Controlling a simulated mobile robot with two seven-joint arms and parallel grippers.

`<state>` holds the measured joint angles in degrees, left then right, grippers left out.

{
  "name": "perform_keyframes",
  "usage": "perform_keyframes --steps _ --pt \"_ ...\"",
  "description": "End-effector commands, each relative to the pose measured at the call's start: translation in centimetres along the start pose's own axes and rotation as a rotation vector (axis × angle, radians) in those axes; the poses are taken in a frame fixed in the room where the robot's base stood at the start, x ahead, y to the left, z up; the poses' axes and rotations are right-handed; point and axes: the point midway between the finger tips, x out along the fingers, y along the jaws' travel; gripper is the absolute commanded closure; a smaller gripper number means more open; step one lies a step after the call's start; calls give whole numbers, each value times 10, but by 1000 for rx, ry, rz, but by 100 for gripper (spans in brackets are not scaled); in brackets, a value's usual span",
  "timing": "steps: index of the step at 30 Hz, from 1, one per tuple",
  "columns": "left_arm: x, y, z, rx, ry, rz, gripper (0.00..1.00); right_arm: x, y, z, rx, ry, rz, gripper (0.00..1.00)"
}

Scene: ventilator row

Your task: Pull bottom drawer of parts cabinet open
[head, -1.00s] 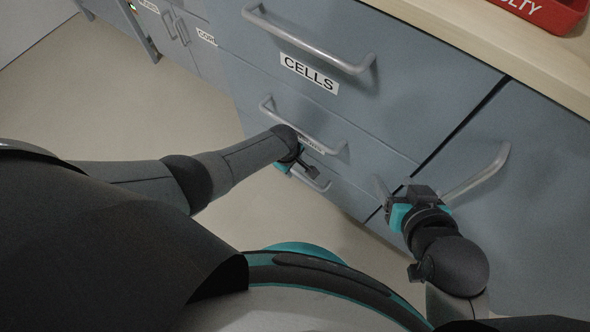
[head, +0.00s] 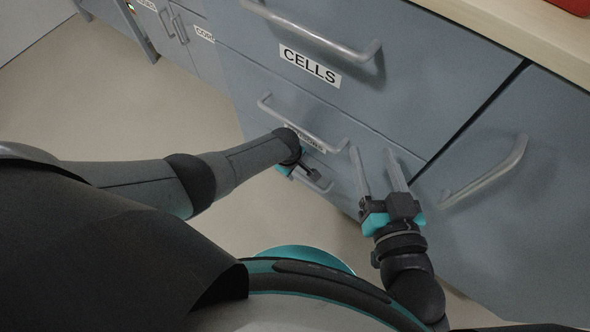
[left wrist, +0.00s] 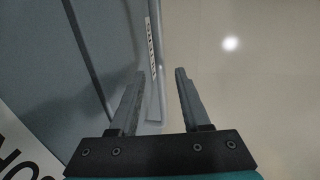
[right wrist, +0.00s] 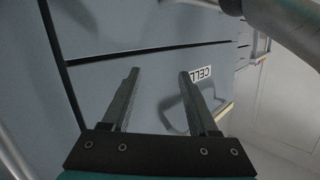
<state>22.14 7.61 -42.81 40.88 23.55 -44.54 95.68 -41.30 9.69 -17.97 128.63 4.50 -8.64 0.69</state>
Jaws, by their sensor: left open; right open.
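The grey-blue parts cabinet (head: 400,90) has stacked drawers with silver bar handles. The bottom drawer's handle (head: 322,184) is low, partly covered by my left gripper (head: 309,172). In the left wrist view my left gripper (left wrist: 160,72) is open, with a pale handle bar (left wrist: 159,100) showing between its fingers; whether they touch it I cannot tell. My right gripper (head: 378,160) is open and empty in front of the cabinet, right of the middle drawer's handle (head: 300,124). In the right wrist view its open fingers (right wrist: 159,72) point at the drawer fronts.
The top drawer is labelled CELLS (head: 310,66) and has a long handle (head: 315,36). A neighbouring door on the right has a slanted handle (head: 485,172). A wooden counter (head: 535,35) lies above. The floor (head: 120,110) at left is clear.

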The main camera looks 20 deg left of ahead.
Motion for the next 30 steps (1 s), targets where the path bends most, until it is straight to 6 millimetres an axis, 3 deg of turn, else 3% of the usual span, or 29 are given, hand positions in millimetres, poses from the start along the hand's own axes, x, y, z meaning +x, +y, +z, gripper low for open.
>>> perform_keyframes --steps 10,22,30 --pt "9 0 0 -1 0 0 53 -6 -10 -6 30 131 -23 40" --pt "9 0 0 0 0 0 53 -7 -11 -8 35 150 -26 40" --pt "9 0 0 0 0 -1 83 -7 -11 -8 34 149 -26 40"
